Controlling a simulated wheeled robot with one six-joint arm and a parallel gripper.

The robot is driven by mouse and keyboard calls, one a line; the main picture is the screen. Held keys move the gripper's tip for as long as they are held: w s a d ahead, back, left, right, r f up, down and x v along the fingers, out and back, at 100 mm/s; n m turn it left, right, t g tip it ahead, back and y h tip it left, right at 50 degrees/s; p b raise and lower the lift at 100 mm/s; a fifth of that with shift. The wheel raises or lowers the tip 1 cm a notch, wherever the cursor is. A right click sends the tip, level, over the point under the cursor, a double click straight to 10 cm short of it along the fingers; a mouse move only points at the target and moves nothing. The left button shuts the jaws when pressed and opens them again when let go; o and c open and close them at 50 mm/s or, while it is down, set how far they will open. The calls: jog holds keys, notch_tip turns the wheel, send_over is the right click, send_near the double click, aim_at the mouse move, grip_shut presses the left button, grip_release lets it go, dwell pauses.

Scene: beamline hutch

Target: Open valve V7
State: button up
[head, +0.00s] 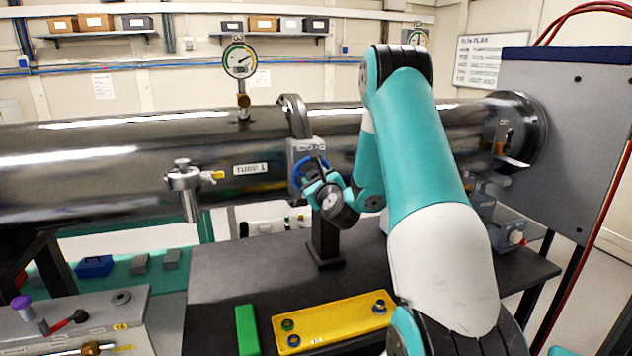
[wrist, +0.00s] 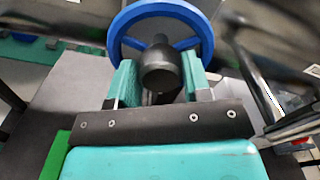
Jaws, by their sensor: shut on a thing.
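A blue handwheel (head: 297,173) sits on a grey valve block (head: 305,150) in front of the large dark tube. The block's small label is too small to read, so I cannot confirm V7. My gripper (head: 321,186) reaches the wheel from the front right and partly hides it. In the wrist view, the blue rim (wrist: 207,38) shows beyond my fingers. The teal fingers stand on either side of the wheel's dark central hub (wrist: 159,70), shut on it. How far the wheel is turned cannot be told.
The dark tube (head: 100,165) runs across the scene, with a gauge (head: 239,61) above it and a silver valve (head: 182,177) at left. A yellow tray (head: 330,321) and green block (head: 247,330) lie on the black table (head: 215,290). A grey cabinet (head: 575,140) stands at right.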

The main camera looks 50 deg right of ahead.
jog(key=shift+d+f+n+b, duration=0.1)
jog(key=shift+f+n+b, duration=0.05)
jog(key=shift+n+b, duration=4.8)
jog(key=shift+a+f+n+b, duration=0.1)
jog(key=shift+f+n+b, duration=0.1)
jog(key=shift+n+b, duration=4.8)
jog(key=shift+d+f+n+b, duration=0.15)
jog(key=shift+n+b, duration=3.25)
jog(key=shift+n, duration=3.05)
jog(key=shift+s, duration=0.1)
jog(key=o, duration=0.9)
jog(key=shift+r, duration=0.1)
